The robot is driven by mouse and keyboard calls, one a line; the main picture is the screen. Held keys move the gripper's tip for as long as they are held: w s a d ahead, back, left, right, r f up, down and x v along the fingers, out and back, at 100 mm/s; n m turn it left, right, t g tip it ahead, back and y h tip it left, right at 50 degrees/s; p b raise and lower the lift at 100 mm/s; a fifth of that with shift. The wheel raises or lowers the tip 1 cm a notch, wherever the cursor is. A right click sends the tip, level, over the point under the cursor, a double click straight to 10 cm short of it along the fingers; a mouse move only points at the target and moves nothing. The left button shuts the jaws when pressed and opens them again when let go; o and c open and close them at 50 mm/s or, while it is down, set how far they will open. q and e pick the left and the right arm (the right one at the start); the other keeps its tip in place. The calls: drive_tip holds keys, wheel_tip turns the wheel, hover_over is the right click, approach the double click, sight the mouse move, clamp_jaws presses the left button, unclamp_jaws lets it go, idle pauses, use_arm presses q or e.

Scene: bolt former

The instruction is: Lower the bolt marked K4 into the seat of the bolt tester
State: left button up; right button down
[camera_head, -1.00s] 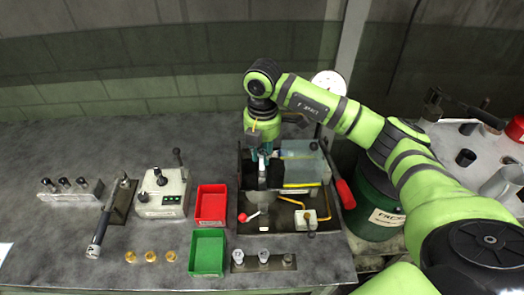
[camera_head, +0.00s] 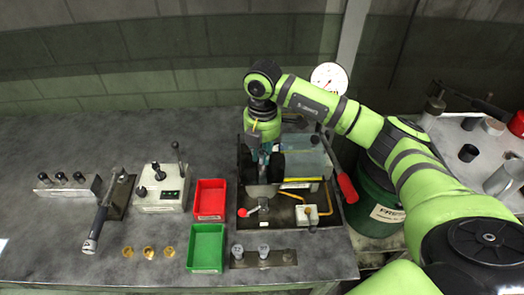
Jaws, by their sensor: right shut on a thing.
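My right gripper (camera_head: 263,172) reaches down from above over the bolt tester (camera_head: 318,163), a dark-based machine with a clear block and a round dial. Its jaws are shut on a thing. The dark fingers hide most of what they hold, so I cannot read a mark on it. The fingers stand at the left part of the tester, above a grey metal block (camera_head: 262,190). The seat is hidden beneath or behind the fingers, and I cannot tell whether the bolt touches it. My left gripper is not in view.
A rack (camera_head: 250,261) in front holds two bolts, with an empty hole at its right. A red bin (camera_head: 209,200) and a green bin (camera_head: 207,246) stand left of the tester. A red-handled lever (camera_head: 346,187) sticks out at the tester's right.

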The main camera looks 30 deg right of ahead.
drive_tip(key=shift+f+b, duration=0.3)
drive_tip(key=shift+f, duration=0.2)
drive_tip(key=c, duration=1)
unclamp_jaws()
drive_tip(key=shift+c, duration=0.2)
wheel_tip(320, 180, up, 12)
